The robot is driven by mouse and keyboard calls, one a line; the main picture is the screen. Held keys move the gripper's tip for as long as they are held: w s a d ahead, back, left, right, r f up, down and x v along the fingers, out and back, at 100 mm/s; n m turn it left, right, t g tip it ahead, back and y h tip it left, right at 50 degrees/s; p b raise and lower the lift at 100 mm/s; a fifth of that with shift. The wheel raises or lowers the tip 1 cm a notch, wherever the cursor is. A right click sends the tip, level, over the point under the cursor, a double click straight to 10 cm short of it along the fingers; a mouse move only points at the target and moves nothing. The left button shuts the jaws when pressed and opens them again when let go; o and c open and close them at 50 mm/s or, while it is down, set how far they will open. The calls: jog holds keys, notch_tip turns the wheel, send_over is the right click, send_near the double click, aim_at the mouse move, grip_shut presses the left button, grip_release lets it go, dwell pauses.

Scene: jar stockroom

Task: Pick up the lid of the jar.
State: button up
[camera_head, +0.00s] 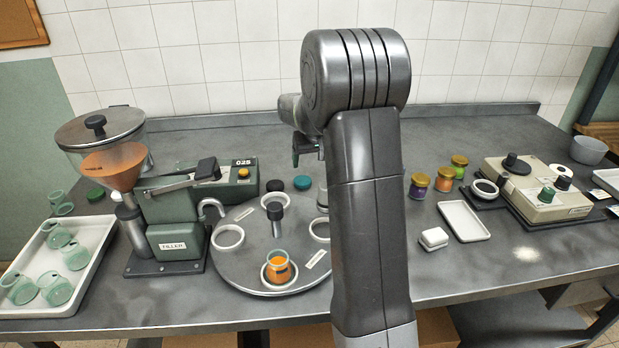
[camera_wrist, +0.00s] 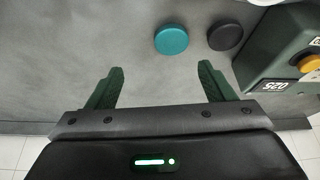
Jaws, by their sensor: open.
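A teal lid (camera_head: 302,183) lies flat on the bench behind the round turntable; it also shows in the wrist view (camera_wrist: 172,40). A dark lid (camera_head: 274,185) lies beside it, also in the wrist view (camera_wrist: 225,36). A green lid (camera_head: 96,194) lies at the left. An open glass jar (camera_head: 278,270) with orange contents stands in a ring at the turntable's front. My gripper (camera_wrist: 160,78) is open and empty above the bench, both lids beyond its fingertips. In the head view my arm partly hides it.
The filler machine (camera_head: 175,242) stands left of the turntable (camera_head: 240,262). A white tray (camera_head: 88,290) of empty jars is at far left. Several filled, lidded jars (camera_head: 419,186), a small tray (camera_head: 463,220) and a beige machine (camera_head: 540,187) are at right.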

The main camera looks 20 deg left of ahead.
aim_at(302, 180)
jog(key=x, duration=0.3)
jog(key=a+x, duration=0.1)
jog(key=x, duration=0.2)
jog(key=s+b+x, duration=0.1)
jog(key=x, duration=0.2)
jog(key=shift+a+f, duration=0.1)
jog(key=shift+a, duration=0.25)
jog(key=c, duration=1.1)
